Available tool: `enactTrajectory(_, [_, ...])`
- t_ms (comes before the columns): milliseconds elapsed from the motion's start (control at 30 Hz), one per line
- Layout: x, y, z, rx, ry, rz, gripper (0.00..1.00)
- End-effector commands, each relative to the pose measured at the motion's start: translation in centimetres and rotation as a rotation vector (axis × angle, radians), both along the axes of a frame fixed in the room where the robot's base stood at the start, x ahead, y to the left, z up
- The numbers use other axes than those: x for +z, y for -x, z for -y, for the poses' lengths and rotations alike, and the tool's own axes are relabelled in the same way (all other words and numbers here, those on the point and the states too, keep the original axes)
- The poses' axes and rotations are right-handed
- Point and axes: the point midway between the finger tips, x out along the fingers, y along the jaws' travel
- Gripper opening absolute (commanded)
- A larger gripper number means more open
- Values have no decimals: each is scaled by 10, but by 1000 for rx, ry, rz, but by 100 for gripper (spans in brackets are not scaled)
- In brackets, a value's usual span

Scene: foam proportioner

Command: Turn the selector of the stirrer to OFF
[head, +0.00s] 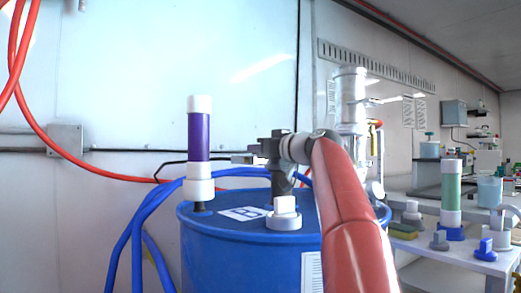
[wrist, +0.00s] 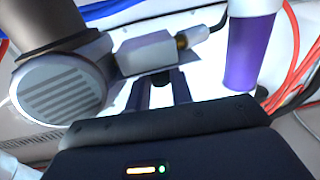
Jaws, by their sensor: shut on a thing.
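The stirrer shows close up in the wrist view as a light grey round motor housing (wrist: 60,88) with vent slots. A pale switch box (wrist: 150,52) with a brass cable fitting is beside it. My gripper (wrist: 161,92) has its two dark fingers at the near side of this box. They are shut on a small dark piece between them, which appears to be the selector (wrist: 161,80). Its pointer and any OFF mark cannot be read. In the head view my gripper (head: 262,152) is above the blue drum and hides most of the stirrer.
The blue drum (head: 245,255) carries a purple tube (head: 198,137) with white ends and a white-capped fitting (head: 284,212). Blue hoses (head: 148,215) run at its left, and an orange hose hangs by the wall. A bench (head: 428,243) with several items is at right.

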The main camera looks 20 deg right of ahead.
Motion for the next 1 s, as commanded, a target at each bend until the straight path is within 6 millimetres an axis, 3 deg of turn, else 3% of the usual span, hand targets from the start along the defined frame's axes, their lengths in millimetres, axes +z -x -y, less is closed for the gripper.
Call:
enactTrajectory(33, [0, 0, 0, 0, 0, -1, 26])
enactTrajectory(167, [0, 0, 0, 0, 0, -1, 43])
enactTrajectory(500, [-1, 3, 1, -2, 0, 0, 44])
enactTrajectory(1000, [-2, 71, 21, -3, 0, -1, 44])
